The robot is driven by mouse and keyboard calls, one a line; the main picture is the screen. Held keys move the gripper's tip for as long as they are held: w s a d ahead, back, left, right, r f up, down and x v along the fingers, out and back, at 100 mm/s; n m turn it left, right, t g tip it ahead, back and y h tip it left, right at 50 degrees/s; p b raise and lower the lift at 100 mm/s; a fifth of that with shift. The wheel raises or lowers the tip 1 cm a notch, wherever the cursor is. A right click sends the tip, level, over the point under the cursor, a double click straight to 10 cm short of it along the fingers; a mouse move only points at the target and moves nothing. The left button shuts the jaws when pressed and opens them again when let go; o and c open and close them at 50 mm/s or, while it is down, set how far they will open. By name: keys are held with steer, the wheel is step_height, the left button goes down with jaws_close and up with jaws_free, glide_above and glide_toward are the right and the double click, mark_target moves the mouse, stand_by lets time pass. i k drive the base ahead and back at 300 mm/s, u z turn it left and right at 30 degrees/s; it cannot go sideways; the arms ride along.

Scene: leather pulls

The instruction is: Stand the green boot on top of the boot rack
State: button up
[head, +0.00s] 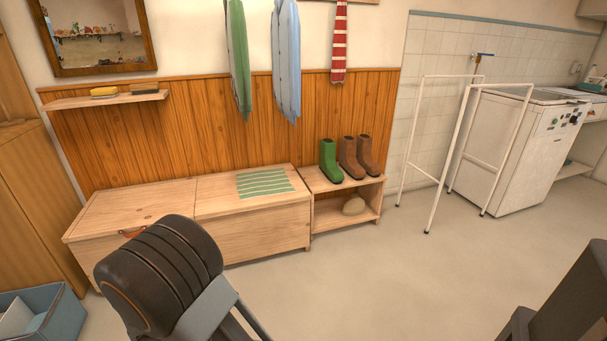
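The green boot (329,163) stands upright on the left part of the boot rack's top, beside two brown boots (358,158). The boot rack (345,222) is a low, open-fronted wooden unit against the panelled wall. My gripper is not in view. A dark, rounded part of my arm fills the lower left of the head view, well in front of the rack. No part of my arm shows near the green boot.
A wooden bench chest (250,217) with a striped green cloth (264,183) adjoins the rack's left side. The floor (370,270) in front is clear.

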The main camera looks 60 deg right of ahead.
mark_target(314, 177)
steer(key=z, duration=3.9)
steer(key=i, duration=4.45)
steer(key=u, duration=2.65)
